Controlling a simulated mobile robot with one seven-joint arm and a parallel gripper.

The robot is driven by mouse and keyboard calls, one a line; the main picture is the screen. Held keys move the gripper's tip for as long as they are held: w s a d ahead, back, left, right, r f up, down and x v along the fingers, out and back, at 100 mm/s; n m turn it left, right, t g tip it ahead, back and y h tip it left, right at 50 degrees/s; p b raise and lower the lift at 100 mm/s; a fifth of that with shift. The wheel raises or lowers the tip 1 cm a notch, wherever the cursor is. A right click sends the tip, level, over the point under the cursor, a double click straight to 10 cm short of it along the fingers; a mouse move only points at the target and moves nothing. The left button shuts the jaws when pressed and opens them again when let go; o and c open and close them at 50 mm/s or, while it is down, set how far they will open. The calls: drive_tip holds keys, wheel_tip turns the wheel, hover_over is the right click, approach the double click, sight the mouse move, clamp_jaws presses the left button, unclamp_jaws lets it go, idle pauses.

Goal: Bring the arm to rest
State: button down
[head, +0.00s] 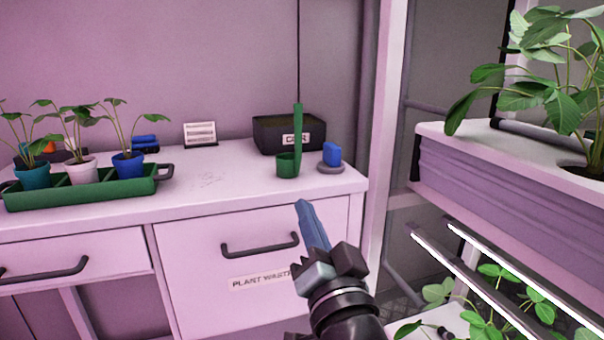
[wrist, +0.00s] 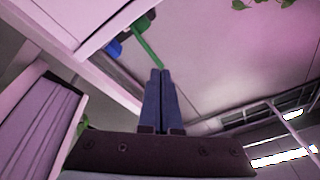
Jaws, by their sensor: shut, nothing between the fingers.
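My gripper (head: 304,208) is in the lower middle of the head view, in front of the white drawer cabinet. Its blue fingers point up and to the left. In the wrist view my gripper (wrist: 160,74) shows its two fingers side by side, closed together with nothing between them. It appears in front of the drawer marked "PLANT WASTE" (head: 193,270), and I see no contact with it. My arm enters from the bottom of the head view.
The counter (head: 220,185) holds a green tray (head: 80,196) with potted plants, a green cup-like holder (head: 288,165), a blue object (head: 332,153) and a dark bin (head: 262,135). A plant rack (head: 500,180) with light bars stands close on the right.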

drive_tip(key=s+a+r+n+t+h+p, duration=0.1)
drive_tip(key=s+r+n+t+h, duration=0.25)
drive_tip(key=s+r, duration=0.75)
drive_tip(key=s+r+n+t+h+p, duration=0.15)
drive_tip(key=s+r+t, duration=0.4)
drive_tip(key=r, duration=0.95)
wheel_tip(320, 180, up, 33)
drive_tip(key=g+p, duration=0.1)
drive_tip(key=p, duration=3.2)
drive_tip(key=shift+s+r+g, duration=0.2)
drive_tip(key=shift+s+g, duration=0.1)
drive_tip(key=shift+s, duration=0.15)
